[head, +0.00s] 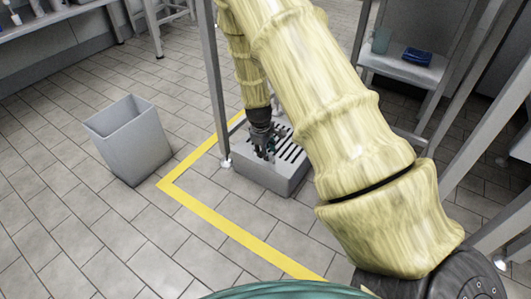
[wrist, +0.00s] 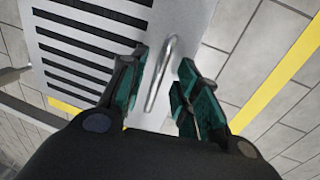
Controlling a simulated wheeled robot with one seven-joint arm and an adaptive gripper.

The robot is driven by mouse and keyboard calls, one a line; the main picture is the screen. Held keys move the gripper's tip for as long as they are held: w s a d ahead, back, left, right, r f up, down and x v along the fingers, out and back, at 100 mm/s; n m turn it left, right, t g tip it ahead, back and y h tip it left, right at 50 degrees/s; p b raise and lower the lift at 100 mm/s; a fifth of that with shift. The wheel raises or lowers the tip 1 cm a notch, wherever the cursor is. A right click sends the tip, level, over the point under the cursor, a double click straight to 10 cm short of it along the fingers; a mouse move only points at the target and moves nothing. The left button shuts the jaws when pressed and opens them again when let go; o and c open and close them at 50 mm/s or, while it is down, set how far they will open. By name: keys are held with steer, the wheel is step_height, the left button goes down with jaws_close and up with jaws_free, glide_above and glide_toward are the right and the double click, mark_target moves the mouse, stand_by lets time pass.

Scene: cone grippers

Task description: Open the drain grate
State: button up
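The drain grate (head: 288,150) is a slotted panel on top of a low grey box (head: 271,183) on the floor, and it looks flat and closed. In the wrist view the grate (wrist: 85,45) has dark parallel slots, with a metal bar handle (wrist: 161,75) on the plain strip beside them. My gripper (wrist: 163,80) has its dark green fingers spread, one on each side of the handle, with gaps showing. In the head view my gripper (head: 266,152) is over the left part of the box. Whether a finger touches the handle cannot be told.
A grey open bin (head: 128,140) stands on the tiles to the left. A yellow floor line (head: 225,232) runs around the box. Metal frame posts (head: 212,85) rise close to the box, and a shelf with a blue item (head: 417,57) is at the back right.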

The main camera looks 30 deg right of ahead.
jaws_close()
steer(key=shift+r, duration=0.1)
